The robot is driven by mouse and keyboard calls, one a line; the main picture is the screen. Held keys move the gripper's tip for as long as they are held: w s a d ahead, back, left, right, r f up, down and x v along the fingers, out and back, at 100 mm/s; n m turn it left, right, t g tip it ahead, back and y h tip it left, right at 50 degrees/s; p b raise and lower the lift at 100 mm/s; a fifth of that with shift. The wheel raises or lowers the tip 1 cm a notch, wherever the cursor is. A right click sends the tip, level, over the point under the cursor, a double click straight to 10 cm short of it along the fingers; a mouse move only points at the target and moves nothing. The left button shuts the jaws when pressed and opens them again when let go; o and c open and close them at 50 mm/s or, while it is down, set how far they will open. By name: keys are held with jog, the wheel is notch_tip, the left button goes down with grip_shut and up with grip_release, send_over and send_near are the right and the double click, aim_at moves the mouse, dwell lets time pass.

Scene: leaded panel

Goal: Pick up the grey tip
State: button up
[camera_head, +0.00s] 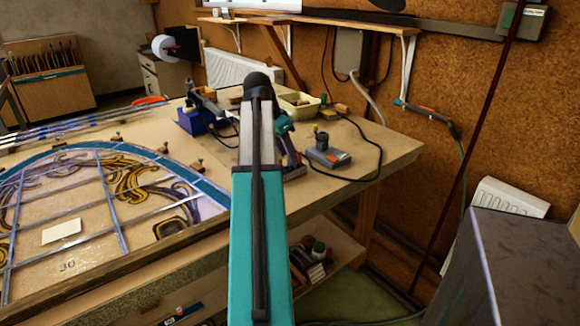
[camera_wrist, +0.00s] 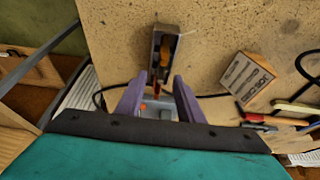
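My gripper (camera_wrist: 158,88) shows in the wrist view with its two purple fingers apart and a gap between them. A grey housing with an orange part inside (camera_wrist: 164,48) lies just beyond the fingertips. A paler grey thing with a small orange spot (camera_wrist: 158,106) shows between the fingers, and I cannot tell whether they touch it. A wooden block (camera_wrist: 245,77) with several grey pieces on its face sits to the right. I cannot tell which piece is the grey tip. In the head view my teal arm hides the gripper.
The workbench (camera_head: 395,150) carries a grey device with an orange label (camera_head: 327,151), a blue unit (camera_head: 195,120), a cream bin (camera_head: 298,104) and a dark cable. A leaded panel (camera_head: 100,205) lies at the left. A grey cabinet (camera_head: 515,270) stands at the lower right.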

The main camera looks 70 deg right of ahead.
aim_at(289, 165)
jog(key=shift+x, duration=1.7)
grip_shut()
